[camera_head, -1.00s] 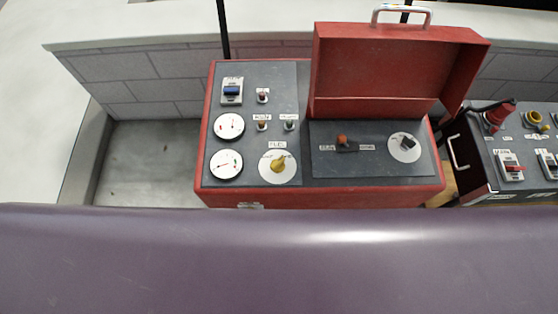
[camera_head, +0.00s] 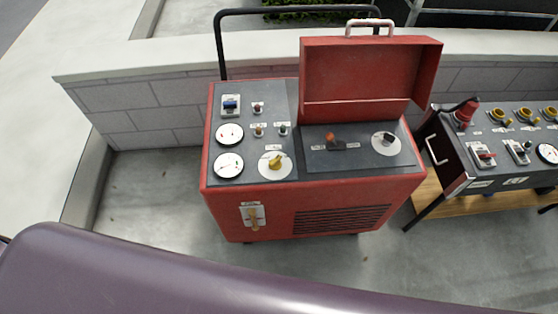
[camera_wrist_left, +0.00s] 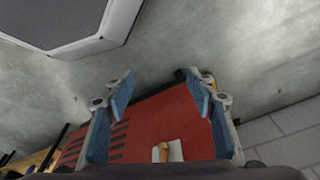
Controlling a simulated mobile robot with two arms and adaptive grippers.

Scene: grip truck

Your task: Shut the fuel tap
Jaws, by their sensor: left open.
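The red machine (camera_head: 225,212) stands on the floor with its lid up. A yellow knob (camera_head: 276,161) sits on a round white dial on its top panel; the label above it read FUEL earlier. A tan handle (camera_head: 253,217) on a pale plate is on the machine's front face, and it also shows in the left wrist view (camera_wrist_left: 163,152). I cannot tell from the frames which is the fuel tap. My left gripper (camera_wrist_left: 159,78) is open and empty, with the red front between and beyond its blue-padded fingers. Neither gripper shows in the head view.
A dark control panel on a stand (camera_head: 465,160) is to the right, with red and yellow controls. A low block wall (camera_head: 150,109) runs behind. A black bar handle (camera_head: 222,45) rises behind the machine. Floor left of the machine is clear.

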